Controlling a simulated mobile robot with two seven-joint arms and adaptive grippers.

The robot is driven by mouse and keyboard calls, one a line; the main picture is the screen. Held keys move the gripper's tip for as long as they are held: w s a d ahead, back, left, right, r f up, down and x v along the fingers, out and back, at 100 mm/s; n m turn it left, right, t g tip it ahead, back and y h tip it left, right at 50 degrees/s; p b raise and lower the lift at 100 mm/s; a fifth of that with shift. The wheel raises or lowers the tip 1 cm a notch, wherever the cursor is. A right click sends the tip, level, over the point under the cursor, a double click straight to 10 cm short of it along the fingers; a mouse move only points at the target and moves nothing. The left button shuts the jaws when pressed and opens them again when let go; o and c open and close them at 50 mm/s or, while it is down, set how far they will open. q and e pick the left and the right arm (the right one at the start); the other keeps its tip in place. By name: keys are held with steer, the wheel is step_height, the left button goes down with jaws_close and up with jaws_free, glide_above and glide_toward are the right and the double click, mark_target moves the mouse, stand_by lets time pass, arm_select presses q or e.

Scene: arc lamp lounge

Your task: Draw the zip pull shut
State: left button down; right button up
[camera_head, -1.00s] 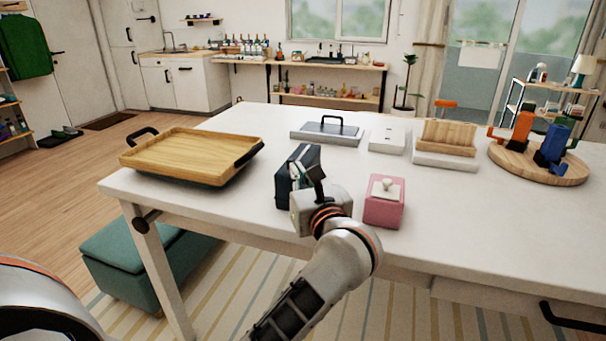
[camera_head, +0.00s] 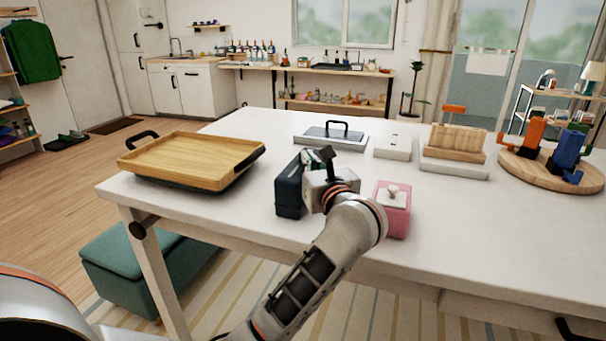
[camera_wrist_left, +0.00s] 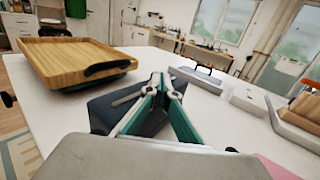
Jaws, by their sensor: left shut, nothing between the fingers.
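A dark navy pouch-like case (camera_head: 288,191) stands on the white table, right of the wooden tray. My left gripper (camera_head: 322,158) is at its right upper side in the head view, and its body hides part of the case. In the left wrist view the case (camera_wrist_left: 108,110) lies behind and left of the left gripper (camera_wrist_left: 160,82), whose fingers meet at the tips with nothing between them. I cannot make out the zip pull; the fingers may hide it. I cannot tell whether the fingertips touch the case. My right gripper is not in view.
The wooden tray (camera_head: 190,160) with dark handles is at the left of the table (camera_head: 330,255). A pink box (camera_head: 393,218) with a white knob stands close right of my left wrist. Behind are a grey lidded tray (camera_head: 330,140), a white switch block (camera_head: 393,146) and a wooden rack (camera_head: 456,145).

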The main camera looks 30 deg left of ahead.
mark_target(316, 150)
arm_select(q)
steer(key=w, duration=0.3)
steer(key=w+a+b, duration=0.1)
steer(key=w, duration=0.1)
steer(key=shift+w+a+f, duration=0.1)
steer(key=shift+f, duration=0.2)
steer(key=shift+w+r, duration=0.1)
steer(key=shift+w, duration=0.15)
steer(key=shift+w+a+r, duration=0.1)
steer(key=shift+r, duration=0.05)
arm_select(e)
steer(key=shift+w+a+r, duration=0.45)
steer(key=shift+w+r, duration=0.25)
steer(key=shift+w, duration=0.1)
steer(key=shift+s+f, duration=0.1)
